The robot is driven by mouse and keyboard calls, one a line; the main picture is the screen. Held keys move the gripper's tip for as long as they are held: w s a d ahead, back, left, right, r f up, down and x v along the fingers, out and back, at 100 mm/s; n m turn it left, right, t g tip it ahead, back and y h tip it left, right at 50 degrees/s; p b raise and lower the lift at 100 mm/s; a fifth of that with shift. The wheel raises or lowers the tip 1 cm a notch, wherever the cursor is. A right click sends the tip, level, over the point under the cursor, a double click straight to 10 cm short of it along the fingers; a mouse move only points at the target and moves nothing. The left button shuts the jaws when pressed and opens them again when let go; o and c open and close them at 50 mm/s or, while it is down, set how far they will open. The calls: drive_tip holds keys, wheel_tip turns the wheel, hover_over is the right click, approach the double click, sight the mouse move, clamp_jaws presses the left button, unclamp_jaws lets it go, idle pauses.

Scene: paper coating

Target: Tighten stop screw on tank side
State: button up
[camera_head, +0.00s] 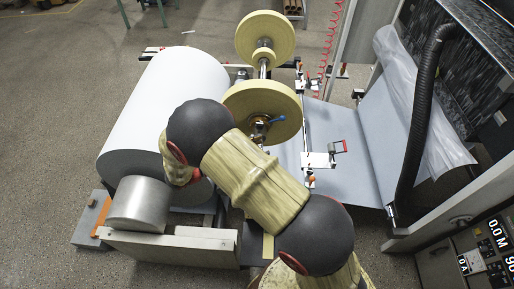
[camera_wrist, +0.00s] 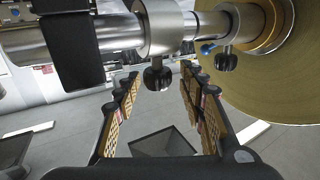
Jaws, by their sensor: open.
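In the wrist view a metal shaft (camera_wrist: 115,35) with a silver collar (camera_wrist: 160,25) runs across the top. A black knobbed stop screw (camera_wrist: 157,76) hangs below this collar. My gripper (camera_wrist: 159,92) is open, with one patterned finger on each side of the knob in the picture. I see no contact, and I cannot tell how deep the knob sits between the fingers. A second black knob (camera_wrist: 226,59) hangs from another collar nearer the yellow roll (camera_wrist: 265,85). In the head view my arm hides my gripper and the screw.
A black block (camera_wrist: 70,50) sits on the shaft at left. A blue lever (camera_wrist: 207,48) is beside the yellow roll. The head view shows a large white roll (camera_head: 160,105), two yellow rolls, the nearer one (camera_head: 285,102) close to my arm, and a grey sheet (camera_head: 350,160).

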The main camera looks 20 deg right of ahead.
drive_tip(key=a, duration=1.2)
drive_tip(key=shift+s, duration=0.45)
